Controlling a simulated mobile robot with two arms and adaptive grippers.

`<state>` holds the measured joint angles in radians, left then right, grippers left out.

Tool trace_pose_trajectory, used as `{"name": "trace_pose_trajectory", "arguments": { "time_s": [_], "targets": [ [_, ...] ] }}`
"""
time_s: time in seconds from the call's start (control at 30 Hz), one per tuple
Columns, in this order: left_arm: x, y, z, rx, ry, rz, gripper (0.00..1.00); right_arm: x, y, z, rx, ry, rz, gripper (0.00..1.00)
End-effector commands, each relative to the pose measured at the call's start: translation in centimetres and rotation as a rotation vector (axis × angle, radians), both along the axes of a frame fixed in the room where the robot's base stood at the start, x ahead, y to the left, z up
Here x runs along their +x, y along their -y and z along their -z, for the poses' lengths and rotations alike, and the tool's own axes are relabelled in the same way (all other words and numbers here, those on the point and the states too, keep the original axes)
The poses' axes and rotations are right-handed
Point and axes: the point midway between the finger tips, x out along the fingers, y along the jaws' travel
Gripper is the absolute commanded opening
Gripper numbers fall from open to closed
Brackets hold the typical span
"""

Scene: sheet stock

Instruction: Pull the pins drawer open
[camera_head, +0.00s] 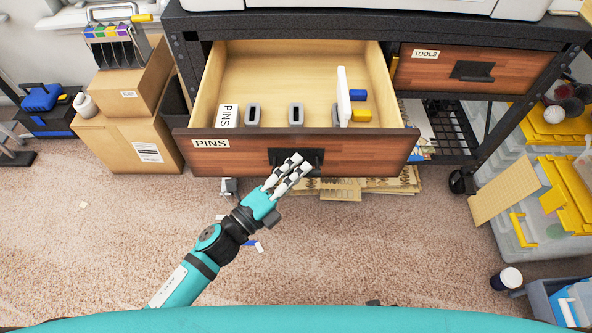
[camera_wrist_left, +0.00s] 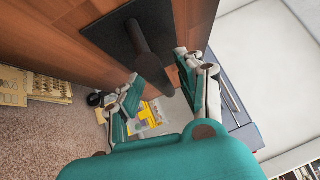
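The PINS drawer (camera_head: 225,158) stands pulled out from the bench in the head view, with its wooden inside showing. Its reddish front carries a PINS label and a black handle (camera_head: 316,156). My left gripper (camera_head: 301,164) is at the handle, its white-and-black fingers overlapping it. In the left wrist view the two fingers (camera_wrist_left: 158,88) are spread apart, with the handle (camera_wrist_left: 150,58) reaching down between them; I see no firm grip on it. The handle's far side is hidden. My right gripper is not in view.
The TOOLS drawer (camera_head: 440,70) is shut. Cardboard boxes (camera_head: 130,115) stand left, clear bins (camera_head: 530,225) right. Carpet in front is mostly free.

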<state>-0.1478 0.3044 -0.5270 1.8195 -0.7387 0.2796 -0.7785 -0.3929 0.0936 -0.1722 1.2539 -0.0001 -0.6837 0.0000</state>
Motion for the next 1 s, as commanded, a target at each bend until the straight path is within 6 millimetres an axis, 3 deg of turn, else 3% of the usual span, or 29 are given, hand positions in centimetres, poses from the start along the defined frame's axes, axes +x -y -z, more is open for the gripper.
{"name": "trace_pose_trajectory", "arguments": {
  "time_s": [0.23,0.7,1.0],
  "targets": [
    [-0.8,-0.7,0.1,-0.002,-0.001,0.001,0.38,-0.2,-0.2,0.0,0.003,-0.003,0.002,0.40],
    [-7.1,-7.1,1.4,0.000,-0.003,-0.001,0.38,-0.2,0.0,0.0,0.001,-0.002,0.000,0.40],
    [-8.4,-8.5,1.6,-0.001,0.001,0.000,0.38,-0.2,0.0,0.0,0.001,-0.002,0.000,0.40]
  ]
}}
